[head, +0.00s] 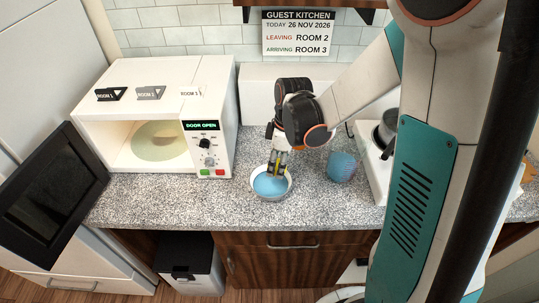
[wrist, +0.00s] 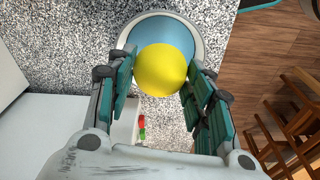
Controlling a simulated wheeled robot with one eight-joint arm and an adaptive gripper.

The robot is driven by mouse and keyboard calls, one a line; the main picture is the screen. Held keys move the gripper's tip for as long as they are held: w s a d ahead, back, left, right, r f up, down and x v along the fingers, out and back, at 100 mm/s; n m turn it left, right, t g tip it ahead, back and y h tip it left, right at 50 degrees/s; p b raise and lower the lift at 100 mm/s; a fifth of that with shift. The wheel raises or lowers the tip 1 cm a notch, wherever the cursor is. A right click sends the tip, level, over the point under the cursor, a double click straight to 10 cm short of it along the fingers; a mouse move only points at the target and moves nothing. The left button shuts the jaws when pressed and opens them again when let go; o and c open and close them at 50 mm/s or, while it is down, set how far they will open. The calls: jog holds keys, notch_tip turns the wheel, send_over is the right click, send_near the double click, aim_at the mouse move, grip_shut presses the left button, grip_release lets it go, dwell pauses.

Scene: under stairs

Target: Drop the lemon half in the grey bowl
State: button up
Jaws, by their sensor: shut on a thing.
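The lemon half (wrist: 161,70) shows in the wrist view as a smooth yellow round between my fingertips. My gripper (head: 277,170) is shut on it, pointing down over the grey bowl (head: 270,198). The bowl stands on the speckled counter near its front edge; its rim is pale grey and its inside is blue. In the wrist view the bowl (wrist: 198,38) lies behind the lemon half, which covers part of it. The gap between lemon half and bowl is hard to judge. In the head view my fingers mostly hide the lemon half.
A white microwave (head: 216,110) with its door open stands on the left, a round plate inside. A clear blue-tinted container (head: 342,166) stands right of the bowl. A pot (head: 388,128) is farther right, partly behind my arm. The counter between microwave and bowl is clear.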

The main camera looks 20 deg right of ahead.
jog(key=shift+w+f+b, duration=0.1)
jog(key=shift+f+b, duration=1.85)
jog(key=shift+f, duration=1)
jog(key=o, duration=1.6)
jog(key=shift+r, duration=0.1)
jog(key=r, duration=0.8)
jog(key=d+r, duration=0.1)
jog(key=r, duration=0.2)
jog(key=shift+s+d+r, duration=0.1)
jog(key=shift+s+r, duration=0.25)
jog(key=shift+r, duration=0.05)
